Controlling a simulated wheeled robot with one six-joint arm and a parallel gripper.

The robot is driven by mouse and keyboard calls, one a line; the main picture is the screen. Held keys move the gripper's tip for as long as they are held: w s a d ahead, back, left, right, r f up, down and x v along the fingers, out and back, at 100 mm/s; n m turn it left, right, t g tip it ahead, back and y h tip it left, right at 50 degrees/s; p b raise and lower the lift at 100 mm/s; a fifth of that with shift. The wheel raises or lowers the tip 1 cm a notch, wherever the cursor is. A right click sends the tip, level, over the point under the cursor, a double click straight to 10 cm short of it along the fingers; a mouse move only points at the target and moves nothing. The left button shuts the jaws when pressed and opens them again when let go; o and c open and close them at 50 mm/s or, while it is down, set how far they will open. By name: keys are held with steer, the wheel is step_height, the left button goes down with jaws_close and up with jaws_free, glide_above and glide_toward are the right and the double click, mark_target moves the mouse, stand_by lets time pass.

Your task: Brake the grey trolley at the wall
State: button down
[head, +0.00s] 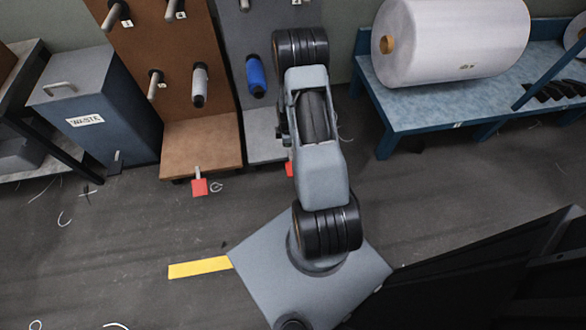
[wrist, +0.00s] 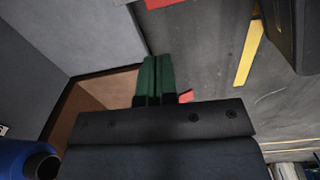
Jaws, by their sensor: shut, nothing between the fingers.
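The grey trolley (head: 235,45) stands against the wall, with a blue bobbin (head: 256,76) on one of its pegs. Its red pedal (head: 289,168) shows only as a sliver beside my arm in the head view. In the wrist view a red piece (wrist: 165,3), apparently the same pedal, is cut off at the top edge near the grey deck (wrist: 100,30). Whether the pedal is up or down I cannot tell. My gripper (wrist: 152,62) shows its green fingers together and empty, over the floor beside the deck. In the head view my arm hides it.
A brown trolley (head: 190,140) with its own red pedal (head: 199,187) stands directly left. A blue waste bin (head: 100,110) is further left. A blue bench (head: 450,95) with a large white roll (head: 455,40) stands right. The floor in front is mostly clear, with a yellow strip (head: 200,267).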

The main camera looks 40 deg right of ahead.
steer(key=shift+n, duration=0.5)
steer(key=f, duration=0.3)
steer(key=s+d+f, duration=0.1)
steer(key=shift+s+f, duration=0.1)
steer(key=shift+f, duration=0.15)
steer(key=shift+f, duration=0.1)
step_height(320, 180, down, 14)
steer(key=b, duration=0.5)
steer(key=shift+b, duration=0.35)
step_height(320, 180, down, 4)
steer(key=b, duration=0.4)
steer(key=shift+s+a, duration=0.1)
steer(key=shift+s, duration=0.05)
steer(key=s+a+r+p, duration=0.1)
steer(key=s+r+p, duration=0.1)
steer(key=r, duration=0.4)
steer(key=s+a+r+p, duration=0.1)
steer(key=s+r+p, duration=0.2)
steer(key=r+p, duration=0.2)
step_height(320, 180, up, 2)
steer(key=shift+r+p, duration=0.25)
steer(key=shift+p, duration=0.05)
